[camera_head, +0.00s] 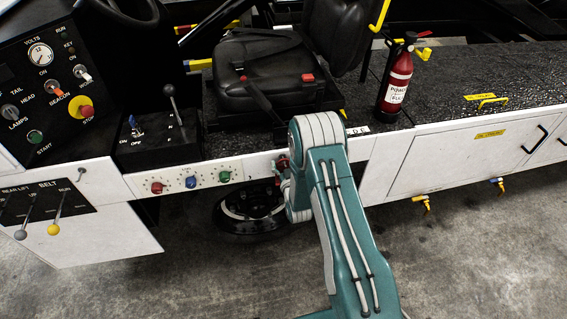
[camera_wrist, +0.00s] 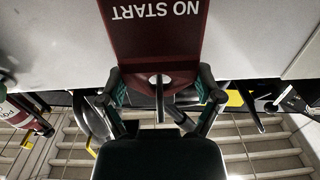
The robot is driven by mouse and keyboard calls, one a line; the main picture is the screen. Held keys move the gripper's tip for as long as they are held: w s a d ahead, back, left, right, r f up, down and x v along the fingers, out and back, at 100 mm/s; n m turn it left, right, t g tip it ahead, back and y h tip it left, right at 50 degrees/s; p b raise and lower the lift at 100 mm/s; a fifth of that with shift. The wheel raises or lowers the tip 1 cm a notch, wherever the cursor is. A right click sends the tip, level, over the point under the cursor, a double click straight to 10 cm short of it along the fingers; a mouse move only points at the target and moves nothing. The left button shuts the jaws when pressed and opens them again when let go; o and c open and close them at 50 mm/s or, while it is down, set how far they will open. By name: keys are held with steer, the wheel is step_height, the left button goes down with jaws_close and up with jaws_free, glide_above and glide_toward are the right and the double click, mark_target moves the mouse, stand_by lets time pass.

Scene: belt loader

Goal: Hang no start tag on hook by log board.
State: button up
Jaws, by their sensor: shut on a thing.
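A dark red tag (camera_wrist: 152,35) with white "NO START" lettering shows upside down at the top of the wrist view. My gripper (camera_wrist: 160,82) is shut on the lower part of this no start tag, with a finger on each side. In the head view my teal arm hides most of the gripper in front of the loader's white side. A small red item (camera_head: 282,162) shows beside the arm's end there; I cannot tell whether it is the tag. I cannot make out the hook or the log board in either view.
A control panel (camera_head: 48,85) and belt levers (camera_head: 55,215) stand at left. A seat (camera_head: 265,70) and a red fire extinguisher (camera_head: 396,80) are on the deck. A row of coloured knobs (camera_head: 190,181) lines the white side. The floor (camera_head: 480,260) at right is clear.

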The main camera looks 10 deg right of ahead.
steer(key=o, duration=0.9)
steer(key=s, duration=1.2)
steer(key=w+r+g, duration=0.3)
steer(key=w+r, duration=0.2)
steer(key=r, duration=0.6)
steer(key=s+r+g, duration=0.3)
steer(key=s+r, duration=0.1)
steer(key=r, duration=0.6)
steer(key=s+r+g, duration=0.2)
steer(key=s+r, duration=0.2)
steer(key=s, duration=0.5)
steer(key=s+r+g, duration=0.2)
steer(key=s+r, duration=0.2)
steer(key=s, duration=0.5)
steer(key=s+r+g, duration=0.2)
steer(key=s+r, duration=0.2)
steer(key=s, duration=0.5)
steer(key=shift+s+r, duration=0.1)
steer(key=shift+r, duration=0.2)
